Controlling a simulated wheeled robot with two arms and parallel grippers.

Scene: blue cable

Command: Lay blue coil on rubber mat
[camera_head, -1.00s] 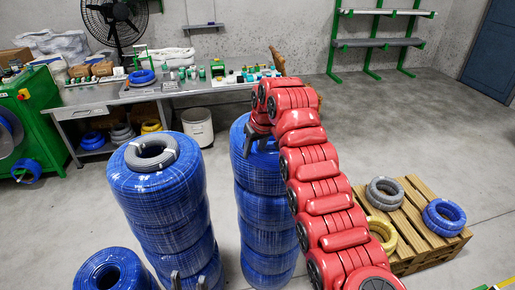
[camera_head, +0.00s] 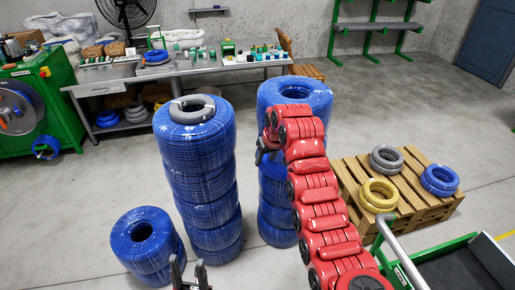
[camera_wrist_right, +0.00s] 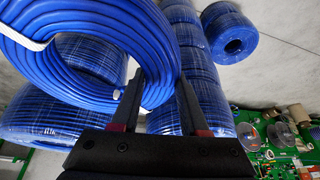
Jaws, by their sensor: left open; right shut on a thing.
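In the right wrist view, a blue coil (camera_wrist_right: 150,45) with white ties fills the upper left. My right gripper (camera_wrist_right: 160,82) is shut on its rim. In the head view this gripper (camera_head: 265,150) is beside the stack behind my red right arm, and the held coil cannot be told apart there. My left gripper (camera_head: 190,272) is open and empty at the bottom edge, in front of the wrapped blue stacks. A dark flat surface (camera_head: 465,268) lies on a green-framed cart at lower right. I cannot tell whether it is the rubber mat.
Tall blue stacks stand in the middle; one (camera_head: 200,160) has a grey coil (camera_head: 192,107) on top. A shorter blue stack (camera_head: 147,250) is left. A wooden pallet (camera_head: 350,185) bears grey, yellow and blue coils. A workbench (camera_head: 110,78) stands behind. Floor between pallet and shelves is free.

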